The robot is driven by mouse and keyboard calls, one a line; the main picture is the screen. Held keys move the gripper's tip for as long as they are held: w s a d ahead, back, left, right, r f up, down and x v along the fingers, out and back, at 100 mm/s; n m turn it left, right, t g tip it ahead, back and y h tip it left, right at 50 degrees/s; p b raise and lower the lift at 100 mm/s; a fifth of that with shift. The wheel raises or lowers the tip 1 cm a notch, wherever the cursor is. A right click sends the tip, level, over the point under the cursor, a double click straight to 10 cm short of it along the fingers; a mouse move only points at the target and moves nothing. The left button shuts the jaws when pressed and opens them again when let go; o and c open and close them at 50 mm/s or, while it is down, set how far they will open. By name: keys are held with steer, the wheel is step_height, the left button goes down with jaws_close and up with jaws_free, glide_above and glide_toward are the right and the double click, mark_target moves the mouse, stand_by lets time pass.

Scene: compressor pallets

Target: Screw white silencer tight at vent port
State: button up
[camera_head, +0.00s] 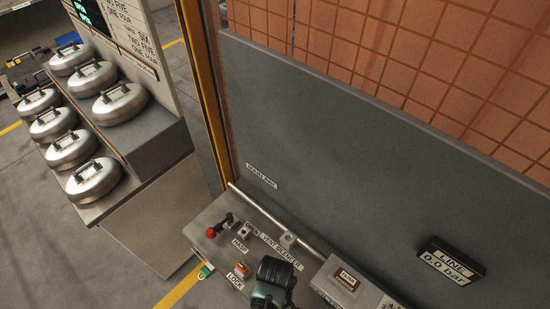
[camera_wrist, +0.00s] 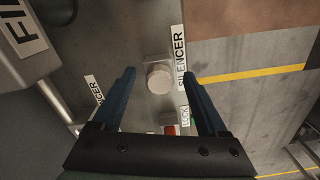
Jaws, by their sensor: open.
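A pale round-ended cylinder (camera_wrist: 158,79), which looks like the white silencer, stands at a small square block in the wrist view, beside a SILENCER label (camera_wrist: 180,60). My gripper (camera_wrist: 159,73) is open, its two blue fingers on either side of the cylinder in the picture. No contact shows, and I cannot tell the remaining gap or whether the cylinder is seated in the port. In the head view my dark gripper (camera_head: 275,272) is over the bench panel (camera_head: 210,218) beside the VENT SILENCER label, and it hides the spot below it.
A red lock (camera_head: 242,267) is left of my gripper; a red-knobbed lever (camera_head: 212,232) is farther left. A grey rounded fitting (camera_head: 288,240) and a pipe (camera_head: 265,213) are behind. A labelled box (camera_head: 345,281) is on the right, below the grey wall (camera_head: 370,150).

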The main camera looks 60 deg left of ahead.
steer(key=shift+c, duration=0.3)
jaws_close()
steer(key=shift+n, duration=1.9)
steer(key=shift+r, duration=0.15)
steer(key=shift+r+p, duration=1.4)
steer(key=shift+p, duration=0.3)
steer(key=shift+w+r, duration=0.1)
steer(key=shift+r+p, duration=0.65)
steer(key=shift+p, duration=0.2)
